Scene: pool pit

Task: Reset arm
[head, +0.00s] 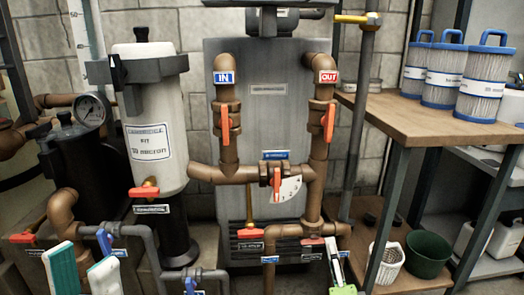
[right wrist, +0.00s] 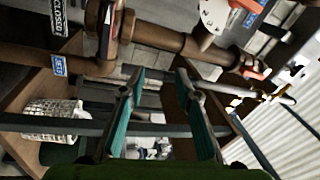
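My left gripper (head: 80,254) is at the lower left of the head view, its two white-and-teal fingers apart with nothing held between them. It is in front of the brown pipework. My right gripper (right wrist: 160,77) shows in the right wrist view with its two teal-lined fingers apart and nothing held between them. In the head view only a small white and green part of it (head: 337,266) shows at the bottom edge, right of centre; the rest is out of frame.
Brown pipes with red-handled valves (head: 277,180) stand ahead, before a grey panel (head: 268,130). A white filter housing (head: 155,130) is at left. A wooden-topped shelf (head: 432,122) at right holds several filter cartridges (head: 444,75). A white basket (head: 386,264) and dark green pot (head: 427,254) sit low.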

